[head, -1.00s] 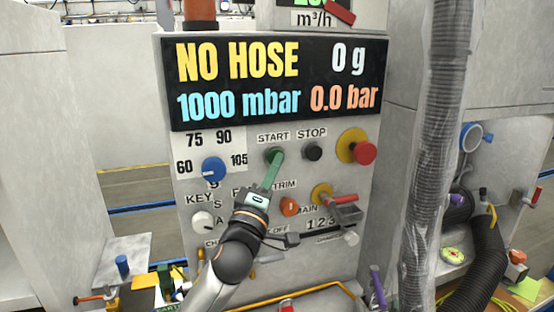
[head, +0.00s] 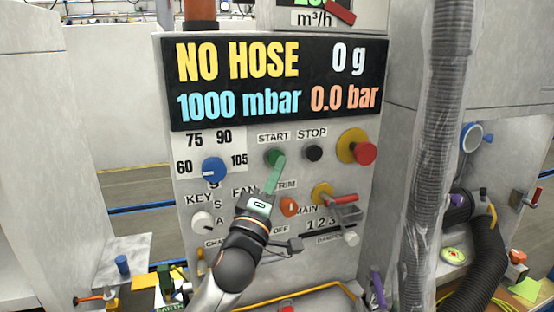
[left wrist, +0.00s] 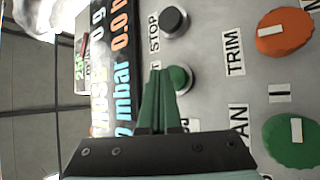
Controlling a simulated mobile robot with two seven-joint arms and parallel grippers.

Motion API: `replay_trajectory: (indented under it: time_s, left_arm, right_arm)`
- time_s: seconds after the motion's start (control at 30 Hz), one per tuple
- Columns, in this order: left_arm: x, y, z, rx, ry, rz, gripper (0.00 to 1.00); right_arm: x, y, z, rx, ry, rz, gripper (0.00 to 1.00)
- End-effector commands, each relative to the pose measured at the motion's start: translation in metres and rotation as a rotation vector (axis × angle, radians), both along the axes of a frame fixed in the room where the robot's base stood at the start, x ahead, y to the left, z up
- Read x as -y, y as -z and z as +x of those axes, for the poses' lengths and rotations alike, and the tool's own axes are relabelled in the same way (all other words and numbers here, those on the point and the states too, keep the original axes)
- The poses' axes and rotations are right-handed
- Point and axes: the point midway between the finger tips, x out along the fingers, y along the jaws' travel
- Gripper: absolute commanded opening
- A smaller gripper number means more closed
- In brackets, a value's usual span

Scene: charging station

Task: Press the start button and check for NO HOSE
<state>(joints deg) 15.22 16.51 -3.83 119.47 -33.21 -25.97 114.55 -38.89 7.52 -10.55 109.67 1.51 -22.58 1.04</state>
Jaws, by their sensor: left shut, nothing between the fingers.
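The display (head: 275,80) on the grey panel reads NO HOSE in yellow, 0 g, 1000 mbar and 0.0 bar. The green start button (head: 271,155) sits below it, under the START label. It also shows in the left wrist view (left wrist: 184,78), beside my fingers. My left gripper (head: 280,158) is shut and empty, its green fingers pointing up at the start button and covering part of it. In the left wrist view the shut fingers (left wrist: 160,75) overlap the button's edge; I cannot tell whether they touch it. My right gripper is not in view.
The black stop button (head: 313,152) is just right of start. A red button on a yellow base (head: 364,152), a blue knob (head: 214,170) and an orange trim knob (head: 289,206) are nearby. A wrapped hose (head: 436,150) hangs at the right.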

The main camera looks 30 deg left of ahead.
Motion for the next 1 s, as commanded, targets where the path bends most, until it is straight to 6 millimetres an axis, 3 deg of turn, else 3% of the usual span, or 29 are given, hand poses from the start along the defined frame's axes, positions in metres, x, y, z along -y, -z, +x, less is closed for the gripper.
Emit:
replay_trajectory:
  time_s: [0.6, 1.0]
  left_arm:
    - [0.036, 0.000, -0.032, 0.000, 0.000, -0.001, 0.00]
    - [0.038, 0.000, -0.033, 0.000, 0.000, 0.000, 0.00]
  right_arm:
    - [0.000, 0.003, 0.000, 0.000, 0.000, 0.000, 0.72]
    - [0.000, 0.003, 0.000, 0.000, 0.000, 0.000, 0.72]
